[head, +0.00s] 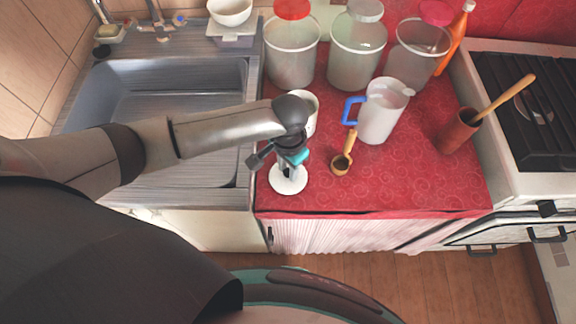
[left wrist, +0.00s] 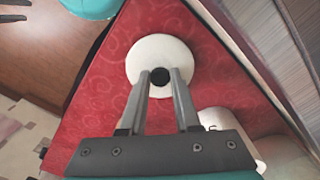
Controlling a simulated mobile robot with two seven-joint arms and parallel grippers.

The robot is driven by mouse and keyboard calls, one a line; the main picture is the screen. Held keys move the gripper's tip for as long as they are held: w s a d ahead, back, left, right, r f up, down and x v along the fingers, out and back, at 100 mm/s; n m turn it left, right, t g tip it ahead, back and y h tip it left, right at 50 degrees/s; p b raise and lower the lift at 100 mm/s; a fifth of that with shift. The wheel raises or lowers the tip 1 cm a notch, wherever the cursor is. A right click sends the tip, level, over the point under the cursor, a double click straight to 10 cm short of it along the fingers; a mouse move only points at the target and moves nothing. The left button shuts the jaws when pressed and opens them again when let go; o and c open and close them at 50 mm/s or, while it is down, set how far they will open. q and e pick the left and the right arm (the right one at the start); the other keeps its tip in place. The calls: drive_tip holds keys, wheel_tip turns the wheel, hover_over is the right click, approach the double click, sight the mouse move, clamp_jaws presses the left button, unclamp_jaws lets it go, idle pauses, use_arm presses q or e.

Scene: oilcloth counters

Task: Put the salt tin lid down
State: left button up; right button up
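The salt tin lid is a white disc with a black knob (head: 284,186); it lies low over the front left of the red counter. It also shows in the left wrist view (left wrist: 146,54). My left gripper (head: 288,170) points down at its middle, with both fingers against the knob, one on each side. The gripper also shows in the left wrist view (left wrist: 160,76). I cannot tell whether the lid touches the cloth. A white canister (head: 311,101) stands just behind, partly hidden by my arm. My right gripper is not seen.
Clear tubs (head: 291,58) line the back. The sink (head: 95,115) is at left, the stove (head: 520,90) at right. The front right cloth is clear.

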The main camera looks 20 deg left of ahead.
sight(288, 173)
use_arm(q)
drive_tip(key=o, duration=0.4)
drive_tip(key=shift+o, duration=0.2)
wheel_tip(288, 173, up, 12)
drive_tip(key=p, duration=0.3)
drive_tip(key=shift+r, duration=0.15)
drive_tip(key=shift+s, duration=0.1)
idle(0.3)
